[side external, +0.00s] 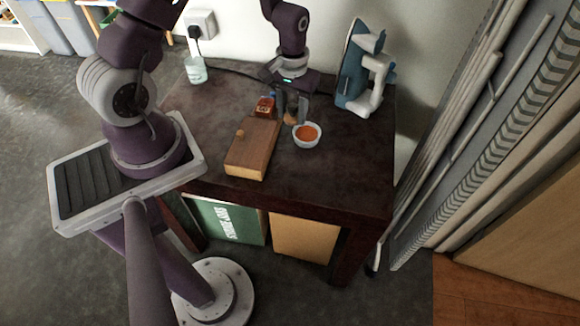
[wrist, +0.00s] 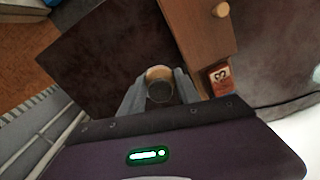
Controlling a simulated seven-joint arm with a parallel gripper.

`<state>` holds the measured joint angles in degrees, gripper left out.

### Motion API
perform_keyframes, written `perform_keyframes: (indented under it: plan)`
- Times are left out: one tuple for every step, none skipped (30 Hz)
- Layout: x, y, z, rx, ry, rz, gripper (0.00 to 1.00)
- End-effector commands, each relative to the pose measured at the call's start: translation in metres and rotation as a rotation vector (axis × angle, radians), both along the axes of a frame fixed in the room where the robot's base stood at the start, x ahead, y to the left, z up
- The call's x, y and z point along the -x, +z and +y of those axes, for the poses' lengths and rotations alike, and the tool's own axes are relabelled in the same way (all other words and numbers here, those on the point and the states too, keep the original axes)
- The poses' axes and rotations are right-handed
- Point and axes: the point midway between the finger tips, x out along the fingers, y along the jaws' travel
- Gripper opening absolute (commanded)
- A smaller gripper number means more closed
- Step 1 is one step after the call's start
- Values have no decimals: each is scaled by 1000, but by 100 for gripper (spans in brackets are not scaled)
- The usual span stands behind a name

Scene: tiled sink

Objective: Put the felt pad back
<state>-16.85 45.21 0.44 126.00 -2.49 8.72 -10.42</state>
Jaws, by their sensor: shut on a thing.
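My gripper (side external: 290,115) points down above the tabletop, just behind the white bowl (side external: 306,143) with orange contents in the picture. In the wrist view my gripper (wrist: 159,90) is shut on a small round thing (wrist: 159,91), dark grey with a tan upper edge. It looks brown in the side view (side external: 291,103). I cannot tell whether this is the felt pad; no other felt pad shows clearly. The bowl cannot be made out in the wrist view, and its height below the held thing is unclear.
A wooden box (side external: 250,152) with a round knob stands left of my gripper. A red container (side external: 265,107) is behind it. A blue-and-white iron (side external: 358,75) stands at back right, a glass (side external: 196,70) at back left. The table's (side external: 345,150) front right is clear.

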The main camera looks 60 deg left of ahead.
Motion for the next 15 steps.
perform_keyframes:
  plan:
    - [12,-3,-25,1,-34,5,6]
    - [19,-5,-36,0,-50,4,6]
    - [28,-6,-50,0,-67,4,6]
    - [33,-7,-58,0,-77,4,6]
    - [38,-8,-65,-1,-86,2,6]
    - [44,-8,-72,-2,-95,0,6]
    - [47,-8,-76,-2,-100,1,6]
    - [50,-10,-79,-2,-104,0,6]
    - [52,-16,-81,-3,-108,1,6]
    - [53,-23,-82,-3,-109,4,6]
    - [54,-30,-83,-2,-109,5,6]
    - [54,-40,-83,-2,-108,5,6]
    - [54,-47,-82,-2,-108,5,6]
    - [54,-53,-82,-3,-107,4,6]
    - [53,-60,-82,-3,-107,1,6]
